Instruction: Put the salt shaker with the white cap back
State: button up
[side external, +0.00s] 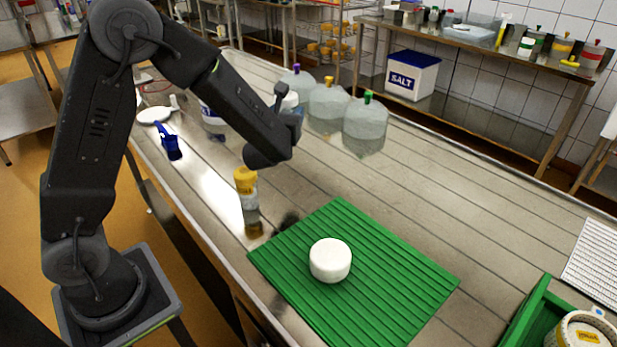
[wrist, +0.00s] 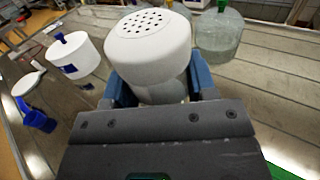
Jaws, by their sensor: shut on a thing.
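The salt shaker with the white cap (wrist: 150,45) fills the upper middle of the wrist view, its holed top facing up and toward the camera. My gripper (wrist: 161,84) is shut on it, with a blue finger on each side. In the side view, my gripper (side external: 291,120) is above the steel table, and the white-capped shaker (side external: 289,101) is mostly hidden behind it. A shaker with a yellow cap (side external: 246,182) stands upright on the table, left of the green mat.
The ribbed green mat (side external: 400,284) bears a white cheese (side external: 330,260). Large jugs with purple, yellow and green (side external: 366,125) caps stand behind my gripper. A white tub (side external: 212,120) and a blue item (side external: 169,146) are at left. A green crate (side external: 522,318) is at lower right.

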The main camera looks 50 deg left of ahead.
jog(key=s+a+f, duration=0.2)
jog(key=a+f, duration=0.1)
jog(key=a, duration=0.4)
jog(key=shift+m+t+h, duration=0.3)
jog(key=shift+m+h, duration=0.1)
jog(key=shift+h, duration=0.2)
jog(key=w+d+f, duration=0.2)
jog(key=d, duration=0.1)
jog(key=w+d+f, duration=0.2)
jog(key=d, duration=0.1)
jog(key=w+d+f, duration=0.2)
jog(key=d, duration=0.1)
jog(key=shift+w+f, duration=0.3)
jog(key=shift+f, duration=0.05)
jog(key=shift+d+f, duration=0.15)
jog(key=shift+w+f, duration=0.1)
jog(key=shift+f, duration=1.8)
jog(key=shift+f, duration=0.1)
jog(key=o, duration=1)
jog(key=shift+f, duration=0.1)
